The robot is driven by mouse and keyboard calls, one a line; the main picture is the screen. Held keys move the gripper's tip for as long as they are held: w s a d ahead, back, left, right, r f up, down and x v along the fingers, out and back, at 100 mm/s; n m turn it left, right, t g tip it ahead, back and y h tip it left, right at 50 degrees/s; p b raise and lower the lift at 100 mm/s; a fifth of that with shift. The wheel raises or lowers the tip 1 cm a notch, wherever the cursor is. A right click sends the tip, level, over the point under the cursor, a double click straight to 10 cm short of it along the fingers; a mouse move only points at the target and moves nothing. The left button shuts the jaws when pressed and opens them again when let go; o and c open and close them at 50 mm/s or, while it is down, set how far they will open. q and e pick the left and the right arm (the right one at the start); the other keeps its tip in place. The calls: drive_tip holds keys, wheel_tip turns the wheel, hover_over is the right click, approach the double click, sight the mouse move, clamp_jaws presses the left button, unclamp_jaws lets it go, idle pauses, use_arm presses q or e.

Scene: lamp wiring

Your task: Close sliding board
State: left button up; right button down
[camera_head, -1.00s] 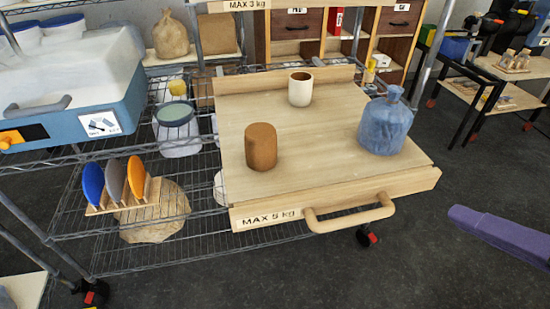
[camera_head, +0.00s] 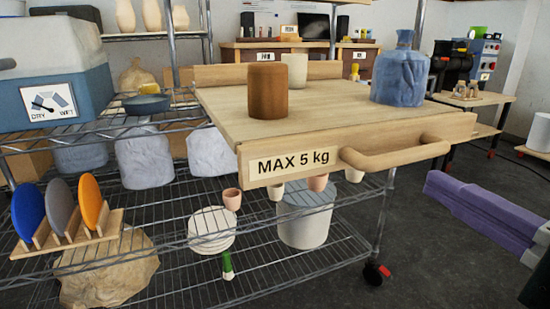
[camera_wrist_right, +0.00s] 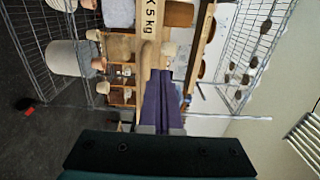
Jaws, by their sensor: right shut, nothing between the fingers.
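The wooden sliding board (camera_head: 225,114) sticks out of the wire shelf towards me, its front marked "MAX 5 kg". Its bar handle (camera_head: 390,157) is on the right half of the front. On it stand a brown cylinder (camera_head: 268,92), a pale cup (camera_head: 296,70) and a blue wrapped jar (camera_head: 401,78). My right gripper (camera_head: 436,188), with purple fingers, is shut and empty, right of and below the handle, apart from it in the head view. In the right wrist view my fingers (camera_wrist_right: 163,78) point towards the handle (camera_wrist_right: 147,52). My left gripper is not in view.
The wire shelf (camera_head: 200,262) below holds pots, a white bucket (camera_head: 308,225) and a rack of coloured discs (camera_head: 75,235). A blue-and-white box (camera_head: 55,75) stands at the left. The dark floor (camera_head: 440,270) at the right is open.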

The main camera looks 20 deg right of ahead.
sight(347, 135)
use_arm(q)
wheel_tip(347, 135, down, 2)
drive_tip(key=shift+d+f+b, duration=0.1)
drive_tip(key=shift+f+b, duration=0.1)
drive_tip(key=shift+b, duration=1.05)
use_arm(e)
drive_tip(key=w, duration=0.9)
drive_tip(key=w+a, duration=0.1)
drive_tip(key=w, duration=0.3)
drive_tip(key=shift+w, duration=0.25)
drive_tip(key=shift+w, duration=0.1)
